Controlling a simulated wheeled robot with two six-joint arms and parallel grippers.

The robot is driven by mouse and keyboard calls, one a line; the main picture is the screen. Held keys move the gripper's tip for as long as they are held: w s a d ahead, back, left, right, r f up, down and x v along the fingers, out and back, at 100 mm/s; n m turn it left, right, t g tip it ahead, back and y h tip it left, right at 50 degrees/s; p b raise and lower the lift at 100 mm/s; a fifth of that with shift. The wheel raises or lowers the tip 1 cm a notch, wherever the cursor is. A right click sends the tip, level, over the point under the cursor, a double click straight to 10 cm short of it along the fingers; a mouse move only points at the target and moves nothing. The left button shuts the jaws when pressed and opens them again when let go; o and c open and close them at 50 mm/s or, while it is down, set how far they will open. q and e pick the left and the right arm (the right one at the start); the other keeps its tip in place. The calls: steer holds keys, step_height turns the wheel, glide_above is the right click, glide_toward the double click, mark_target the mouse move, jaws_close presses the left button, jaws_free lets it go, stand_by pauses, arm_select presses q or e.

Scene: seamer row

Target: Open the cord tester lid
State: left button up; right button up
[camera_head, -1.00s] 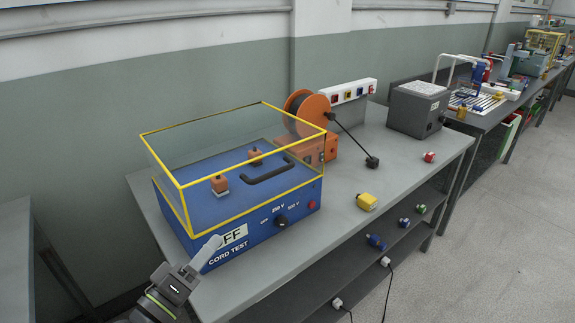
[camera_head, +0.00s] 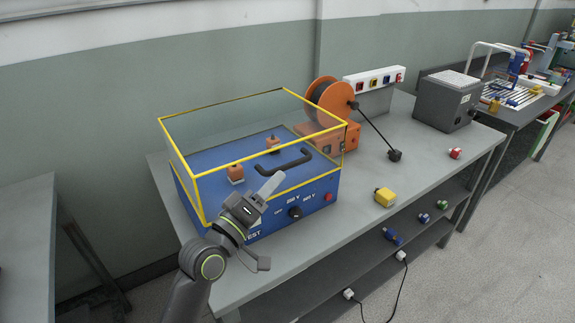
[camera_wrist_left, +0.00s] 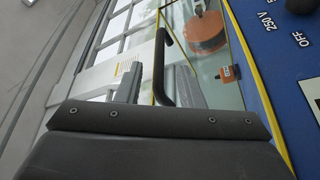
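The cord tester is a blue box (camera_head: 325,190) on the grey bench, with a clear yellow-edged lid (camera_head: 349,126) down over its top. A black bar handle (camera_head: 292,165) shows at the lid's front side; it also shows in the left wrist view (camera_wrist_left: 159,70). Two orange pieces (camera_head: 236,172) stand under the lid. My left gripper (camera_head: 270,186) is in front of the lid, left of and below the handle, holding nothing that I can see. In the left wrist view a grey finger (camera_wrist_left: 129,84) lies just left of the handle. The finger gap is not clear. My right gripper is out of view.
An orange cable reel (camera_head: 326,101) stands behind the tester at right. A yellow block (camera_head: 384,197), a black plug (camera_head: 395,155) and a red plug (camera_head: 455,153) lie on the bench (camera_head: 425,150). A grey box (camera_head: 446,103) stands farther right. The bench front is mostly clear.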

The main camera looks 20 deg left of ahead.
mark_target(288, 166)
arm_select(q)
steer(key=x, duration=0.6)
steer(key=shift+p, duration=0.3)
steer(key=shift+c, duration=0.2)
jaws_close()
